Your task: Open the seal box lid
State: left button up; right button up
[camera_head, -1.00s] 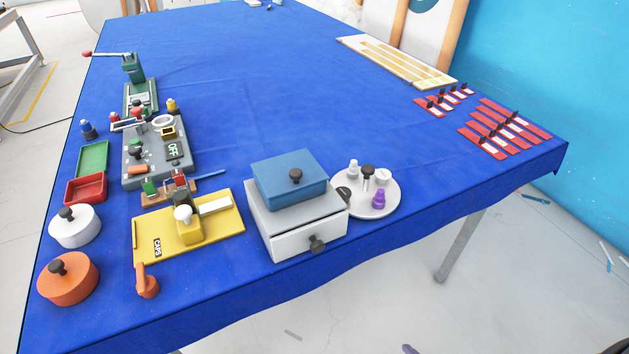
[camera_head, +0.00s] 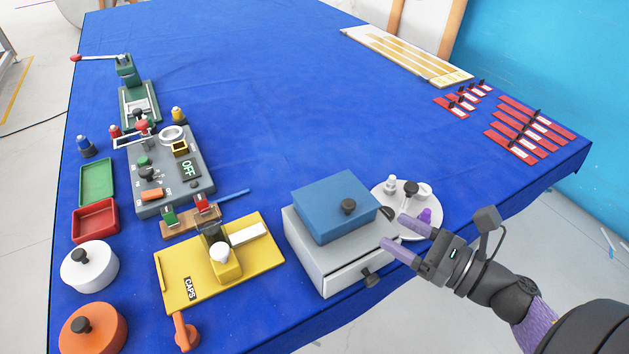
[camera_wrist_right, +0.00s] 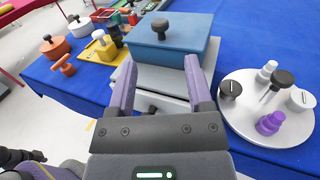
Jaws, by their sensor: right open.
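A blue box lid (camera_head: 330,195) with a black knob (camera_head: 348,206) on top sits closed on a grey box (camera_head: 318,245); I take this as the seal box. A drawer front (camera_head: 345,272) with its own black knob (camera_head: 370,278) is below. In the right wrist view the blue lid (camera_wrist_right: 175,45) is straight ahead, its knob (camera_wrist_right: 160,28) beyond the fingertips. My right gripper (camera_head: 394,231) is open and empty, at the box's right front side, with purple fingers apart. It also shows in the right wrist view (camera_wrist_right: 160,65). My left gripper is not in view.
A round white tray (camera_head: 420,228) with small bottles and knobs stands close right of the box. A yellow CAPS board (camera_head: 255,265) is to its left. A grey OFF panel (camera_head: 200,150), white pot (camera_head: 90,268) and orange pot (camera_head: 95,335) are further left.

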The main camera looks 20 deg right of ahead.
aim_at(354, 207)
jog(key=p+x, duration=0.1)
jog(key=x, duration=0.9)
grip_shut()
jog(key=shift+r, duration=0.1)
dwell(1.1)
